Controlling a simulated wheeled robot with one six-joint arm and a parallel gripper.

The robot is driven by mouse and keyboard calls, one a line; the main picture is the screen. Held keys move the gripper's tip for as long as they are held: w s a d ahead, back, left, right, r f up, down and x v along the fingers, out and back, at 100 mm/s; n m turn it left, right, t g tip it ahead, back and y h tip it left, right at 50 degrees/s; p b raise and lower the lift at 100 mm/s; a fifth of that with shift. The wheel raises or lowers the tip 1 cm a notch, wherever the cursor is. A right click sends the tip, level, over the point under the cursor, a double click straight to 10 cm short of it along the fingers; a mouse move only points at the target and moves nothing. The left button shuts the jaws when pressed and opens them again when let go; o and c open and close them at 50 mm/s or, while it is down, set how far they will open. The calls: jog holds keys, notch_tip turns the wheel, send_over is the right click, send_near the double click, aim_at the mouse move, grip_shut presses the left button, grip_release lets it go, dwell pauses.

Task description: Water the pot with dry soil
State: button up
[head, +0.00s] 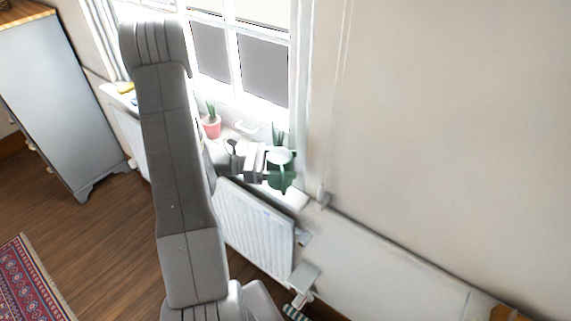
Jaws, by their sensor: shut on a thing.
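My gripper (262,168) is over the windowsill, beyond my grey arm, shut on a dark green watering can (280,178). The can has a pale top, and it is too small to tell its tilt or where its spout points. A pink pot (211,128) with a spiky green plant stands on the sill to the left of the gripper. Another green plant (278,134) shows just behind the can; its pot is hidden by the can and gripper. The soil in the pots cannot be made out.
A white radiator (255,228) is below the windowsill (292,197). A small white handle-like thing (246,127) is by the window. A yellow thing (125,88) lies at the sill's left end. A grey cabinet (62,100) stands left; wooden floor and a red rug (32,285) lie below.

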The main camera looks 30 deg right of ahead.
jog(key=shift+n, duration=0.3)
jog(key=shift+s+f+b, duration=0.1)
jog(key=shift+f+b, duration=1)
jog(key=shift+f, duration=0.95)
jog(key=shift+s+f+n, duration=0.1)
jog(key=shift+f+n, duration=0.2)
jog(key=shift+f, duration=0.3)
jog(key=shift+a+r+n+p, duration=0.25)
jog(key=shift+r+n+p, duration=0.25)
jog(key=shift+r+p, duration=0.2)
jog(key=shift+r+n+h+p, duration=0.5)
jog(key=shift+r+n+p, duration=0.65)
jog(key=shift+p, duration=0.5)
dwell(2.7)
